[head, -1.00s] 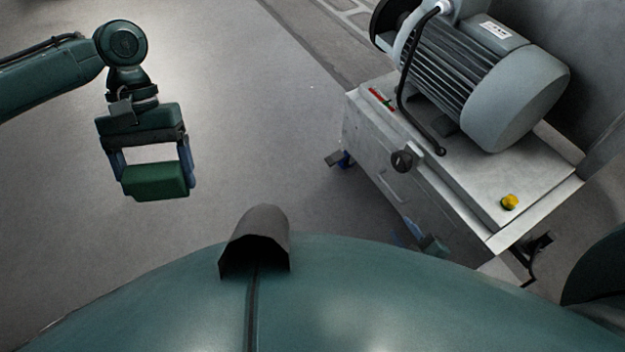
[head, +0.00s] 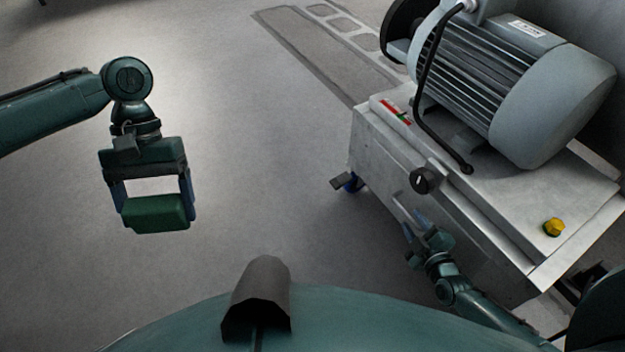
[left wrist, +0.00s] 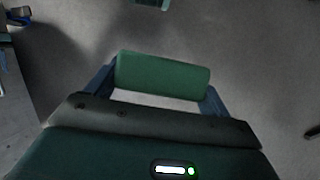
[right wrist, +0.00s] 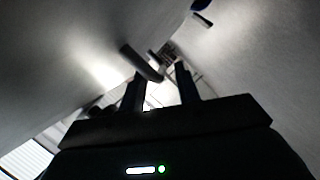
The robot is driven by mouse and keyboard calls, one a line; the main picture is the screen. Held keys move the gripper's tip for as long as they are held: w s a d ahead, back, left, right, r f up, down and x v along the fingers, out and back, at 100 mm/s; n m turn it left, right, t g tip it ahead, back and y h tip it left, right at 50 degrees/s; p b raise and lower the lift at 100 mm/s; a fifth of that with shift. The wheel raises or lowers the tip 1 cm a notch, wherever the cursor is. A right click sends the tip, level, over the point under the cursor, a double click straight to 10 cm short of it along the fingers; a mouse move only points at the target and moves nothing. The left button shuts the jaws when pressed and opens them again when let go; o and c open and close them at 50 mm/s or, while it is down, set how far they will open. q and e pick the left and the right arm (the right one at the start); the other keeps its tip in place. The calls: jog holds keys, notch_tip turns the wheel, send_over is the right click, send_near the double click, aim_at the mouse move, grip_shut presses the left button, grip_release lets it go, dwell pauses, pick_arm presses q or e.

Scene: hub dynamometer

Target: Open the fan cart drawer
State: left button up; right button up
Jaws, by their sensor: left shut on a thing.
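The fan cart (head: 480,215) is a pale grey metal cabinet at the right of the head view. Its drawer front faces my right gripper (head: 413,222), and a slim handle (head: 398,204) shows partly behind the fingers. The drawer looks shut. My right gripper is open, its fingers apart and close to the handle; I cannot tell whether they touch it. In the right wrist view a dark bar (right wrist: 141,63) lies just beyond the fingertips. My left gripper (head: 155,205) is shut on a green block (head: 154,213), also seen in the left wrist view (left wrist: 162,75), far from the cart.
A large grey motor (head: 510,85) stands on the cart top. A black knob (head: 425,180) sticks out at the top edge, above the handle. A yellow knob (head: 553,227) is on the top. A caster (head: 347,182) shows below. The floor between my left arm and the cart is clear.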

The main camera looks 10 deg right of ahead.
jog(key=shift+b+x, duration=0.35)
jog(key=shift+x, duration=0.9)
jog(key=shift+c, duration=0.4)
grip_shut()
